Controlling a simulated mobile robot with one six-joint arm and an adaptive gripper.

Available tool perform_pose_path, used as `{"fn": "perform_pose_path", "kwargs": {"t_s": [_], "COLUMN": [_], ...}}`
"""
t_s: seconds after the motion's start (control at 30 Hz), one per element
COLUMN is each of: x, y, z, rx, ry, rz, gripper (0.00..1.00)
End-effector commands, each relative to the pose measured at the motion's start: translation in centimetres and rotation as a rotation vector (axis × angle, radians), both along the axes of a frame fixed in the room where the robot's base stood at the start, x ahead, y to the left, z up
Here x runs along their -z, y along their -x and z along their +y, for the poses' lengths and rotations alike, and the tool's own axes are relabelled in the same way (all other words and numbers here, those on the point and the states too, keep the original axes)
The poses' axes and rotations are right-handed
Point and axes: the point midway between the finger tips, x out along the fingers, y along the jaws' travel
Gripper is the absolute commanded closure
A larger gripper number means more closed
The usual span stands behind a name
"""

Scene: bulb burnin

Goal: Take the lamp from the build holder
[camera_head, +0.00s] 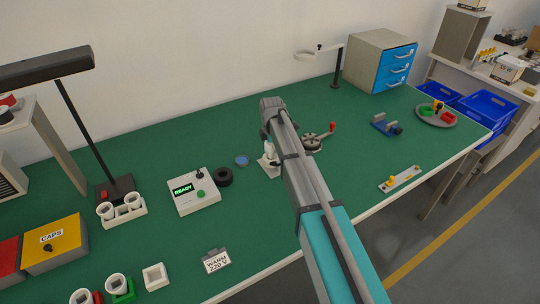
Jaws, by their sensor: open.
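The build holder (267,168) is a small pale stand on the green bench, left of my arm and partly hidden by it. A pale, whitish lamp (269,152) seems to stand upright in it; its details are too small to tell. My arm reaches in from the lower right, and its far end bends down above the holder. My gripper (266,138) is a small dark shape there, open, just above or around the lamp's top. My arm hides most of it, and I cannot tell whether it touches the lamp.
A tester box (193,192) reading READY and a black ring (223,176) stand left of the holder. A round grey fixture with a red-knobbed crank (314,140) is close on the right. A WARM 220 V sign (215,261) stands near the front edge.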

Motion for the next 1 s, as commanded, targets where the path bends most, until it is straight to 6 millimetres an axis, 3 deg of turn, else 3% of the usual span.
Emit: {"fn": "perform_pose_path", "kwargs": {"t_s": [0.47,0.83,1.0], "x": [-0.04,-0.03,-0.03], "y": [-0.01,0.0,-0.01], "z": [-0.03,-0.06,-0.07], "rx": [0.0,0.001,0.001], "ry": [0.0,0.0,0.0], "rz": [0.0,0.0,0.0], "gripper": [0.02,0.71,0.73]}}
